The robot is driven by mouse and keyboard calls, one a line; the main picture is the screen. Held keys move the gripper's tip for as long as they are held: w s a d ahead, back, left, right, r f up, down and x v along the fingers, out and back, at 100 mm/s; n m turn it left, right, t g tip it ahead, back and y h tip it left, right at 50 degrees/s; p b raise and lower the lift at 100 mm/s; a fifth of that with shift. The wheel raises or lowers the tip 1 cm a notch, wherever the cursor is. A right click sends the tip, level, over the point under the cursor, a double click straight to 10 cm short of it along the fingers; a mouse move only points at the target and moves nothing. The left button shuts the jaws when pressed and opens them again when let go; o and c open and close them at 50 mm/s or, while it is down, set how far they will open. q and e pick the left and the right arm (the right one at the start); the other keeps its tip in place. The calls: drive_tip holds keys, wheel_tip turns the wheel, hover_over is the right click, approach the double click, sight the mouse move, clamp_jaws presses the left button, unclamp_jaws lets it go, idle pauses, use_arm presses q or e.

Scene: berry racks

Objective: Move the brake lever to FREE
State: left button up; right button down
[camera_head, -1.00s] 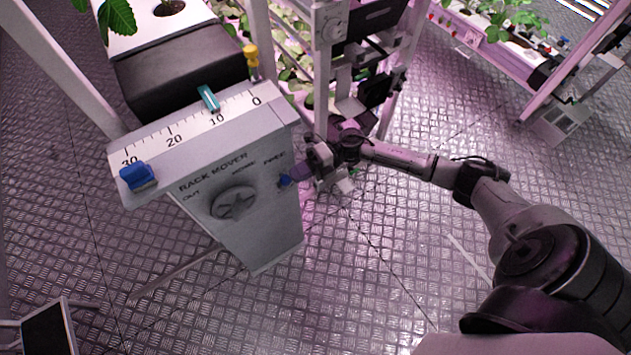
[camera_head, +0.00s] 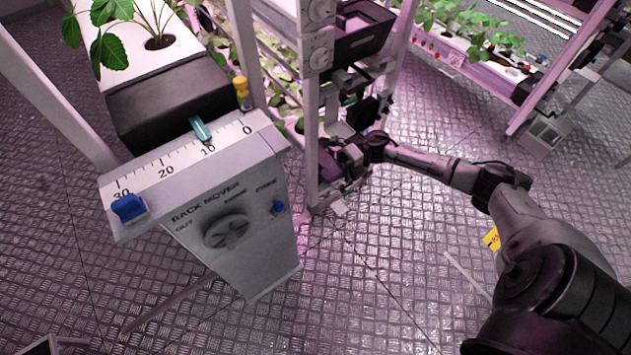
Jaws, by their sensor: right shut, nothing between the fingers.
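My right gripper (camera_head: 328,170) is shut and empty, to the right of the panel beside a white rack post, apart from the lever. Its fingertips are small and dark and partly hard to make out. My left gripper is not in view.
A scale (camera_head: 185,160) on the panel's top carries a blue slider (camera_head: 129,208) near 30 and a teal marker (camera_head: 201,130) near 10. A yellow peg (camera_head: 241,93) stands behind. Metal floor in front is clear.

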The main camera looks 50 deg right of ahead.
drive_tip(key=shift+v, duration=0.9)
drive_tip(key=shift+r, duration=0.1)
